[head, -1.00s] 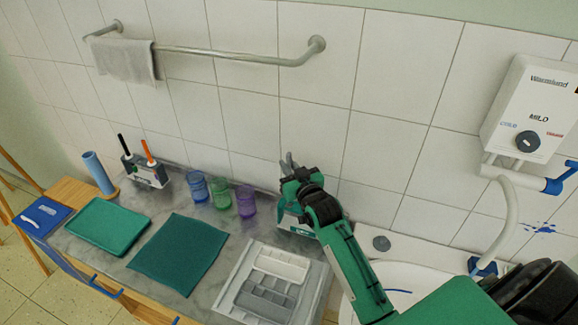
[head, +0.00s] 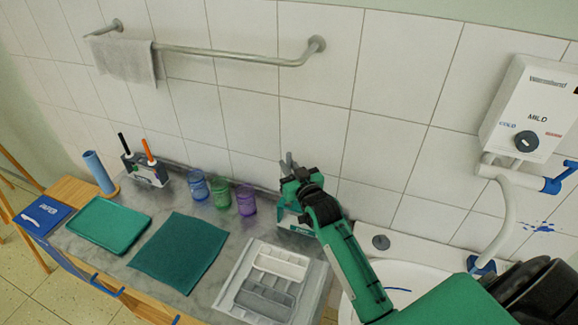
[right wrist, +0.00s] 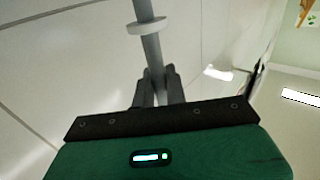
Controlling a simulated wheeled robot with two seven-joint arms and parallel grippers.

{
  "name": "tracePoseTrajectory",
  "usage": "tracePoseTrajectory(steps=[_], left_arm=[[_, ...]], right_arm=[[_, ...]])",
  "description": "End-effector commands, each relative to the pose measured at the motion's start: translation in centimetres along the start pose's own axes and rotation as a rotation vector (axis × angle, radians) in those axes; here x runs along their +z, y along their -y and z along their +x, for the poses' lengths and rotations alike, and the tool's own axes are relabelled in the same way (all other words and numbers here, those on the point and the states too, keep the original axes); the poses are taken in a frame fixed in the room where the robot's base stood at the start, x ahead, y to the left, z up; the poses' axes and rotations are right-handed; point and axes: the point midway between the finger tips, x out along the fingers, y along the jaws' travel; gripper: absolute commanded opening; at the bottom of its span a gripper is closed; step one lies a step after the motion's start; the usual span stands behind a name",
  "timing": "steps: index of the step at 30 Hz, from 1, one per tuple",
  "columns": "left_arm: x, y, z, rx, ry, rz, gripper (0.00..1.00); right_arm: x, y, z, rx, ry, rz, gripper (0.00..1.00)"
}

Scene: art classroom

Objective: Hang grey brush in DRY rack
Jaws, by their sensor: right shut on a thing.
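My right gripper (head: 287,170) is shut on the grey brush (right wrist: 146,30). In the right wrist view its fingers (right wrist: 155,88) close around a grey rod with a pale collar. In the head view the brush is mostly hidden by the gripper and arm. A white rack with a teal label (head: 292,222) stands against the wall below the gripper, partly covered by my arm. Another rack (head: 151,180), holding a black-handled and an orange-handled brush, stands farther left. I cannot read either label. My left gripper is not in view.
Blue (head: 195,186), green (head: 220,193) and purple (head: 246,200) cups stand between the racks. A teal tray (head: 108,227), teal mat (head: 178,252) and compartmented tray (head: 240,262) lie in front. A sink (head: 400,285) is at right. A towel bar (head: 230,54) runs above.

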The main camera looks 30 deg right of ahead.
Motion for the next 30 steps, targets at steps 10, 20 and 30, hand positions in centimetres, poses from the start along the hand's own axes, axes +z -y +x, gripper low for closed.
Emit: tracePoseTrajectory(steps=[10,20,30], left_arm=[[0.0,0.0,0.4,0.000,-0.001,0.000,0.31],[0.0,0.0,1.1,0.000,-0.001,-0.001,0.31],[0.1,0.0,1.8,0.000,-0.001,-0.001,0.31]], right_arm=[[0.7,0.0,0.0,0.000,0.000,0.000,0.00],[1.8,0.0,0.0,0.000,0.000,0.000,0.00],[3.0,0.0,0.0,0.000,0.000,0.000,0.00]])
